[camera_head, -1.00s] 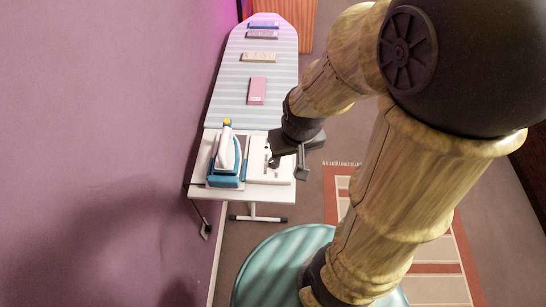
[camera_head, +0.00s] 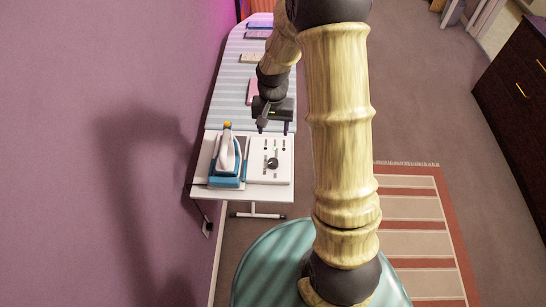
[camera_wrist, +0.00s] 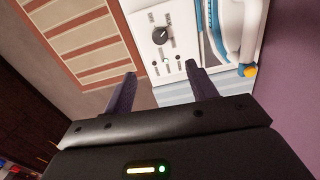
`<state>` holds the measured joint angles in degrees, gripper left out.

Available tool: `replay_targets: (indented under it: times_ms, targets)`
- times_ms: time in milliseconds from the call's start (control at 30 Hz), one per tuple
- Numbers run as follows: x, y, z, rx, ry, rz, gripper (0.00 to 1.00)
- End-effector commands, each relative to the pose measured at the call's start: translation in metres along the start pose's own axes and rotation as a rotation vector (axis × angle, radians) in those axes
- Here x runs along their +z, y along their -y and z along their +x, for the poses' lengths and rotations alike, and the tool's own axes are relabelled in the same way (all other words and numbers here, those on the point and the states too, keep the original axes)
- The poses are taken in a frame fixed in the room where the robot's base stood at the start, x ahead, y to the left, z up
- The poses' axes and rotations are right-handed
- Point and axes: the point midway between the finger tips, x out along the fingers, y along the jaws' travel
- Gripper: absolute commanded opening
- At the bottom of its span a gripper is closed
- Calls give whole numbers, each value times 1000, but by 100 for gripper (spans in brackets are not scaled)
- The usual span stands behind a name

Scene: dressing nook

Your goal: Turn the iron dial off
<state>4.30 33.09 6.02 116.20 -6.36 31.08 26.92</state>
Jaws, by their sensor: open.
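The iron dial is a dark round knob (camera_head: 272,163) on a white control panel (camera_head: 283,174). Small dark marks surround it; I cannot read its setting. The dial also shows uncovered in the wrist view (camera_wrist: 161,36). The white and blue iron (camera_head: 228,158) with a yellow-orange tip rests on its stand just left of the panel. It also shows at the top right of the wrist view (camera_wrist: 232,28). My gripper (camera_head: 273,129) is open and empty, above the board beyond the panel's far edge. Its two fingers (camera_wrist: 160,70) are apart and clear of the dial.
The striped ironing board (camera_head: 228,98) stretches away with several small flat items on it. A purple wall (camera_head: 100,100) runs close along the left. A round teal surface (camera_head: 265,265) is nearer. A striped rug (camera_head: 415,220) and open floor lie to the right.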

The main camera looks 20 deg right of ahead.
Motion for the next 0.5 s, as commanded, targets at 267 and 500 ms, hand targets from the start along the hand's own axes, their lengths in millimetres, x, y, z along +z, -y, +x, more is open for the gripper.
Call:
replay_targets:
  times_ms: [267, 500]
  targets:
    - [0, 0, 5, 0, 0, -1, 57]
    - [1, 0, 32, 1, 4, -3, 57]
